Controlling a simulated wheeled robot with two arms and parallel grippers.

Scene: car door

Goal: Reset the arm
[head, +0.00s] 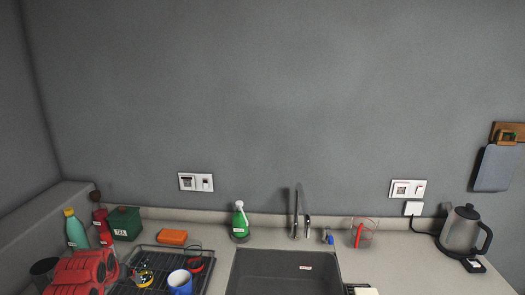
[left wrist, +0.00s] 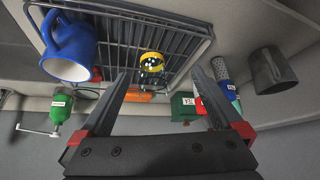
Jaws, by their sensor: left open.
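My left gripper (left wrist: 159,75) shows in the left wrist view with its two dark fingers spread apart and nothing between them. The view is upside down, with the counter on top and the wall below. Past the fingertips is a small yellow and dark patterned item (left wrist: 152,62) in the wire dish rack (left wrist: 120,12). A blue mug (left wrist: 68,45) is to the left of the fingers and a grey mug (left wrist: 272,72) to the right, both apart from them. My right gripper is not seen.
The counter (head: 425,255) holds a sink (head: 280,272) with a tap (head: 296,212), a green spray bottle (head: 240,220), an orange block (head: 173,237), a green box (head: 125,223), a teal bottle (head: 76,230) and a kettle (head: 461,230). The wall above is mostly clear.

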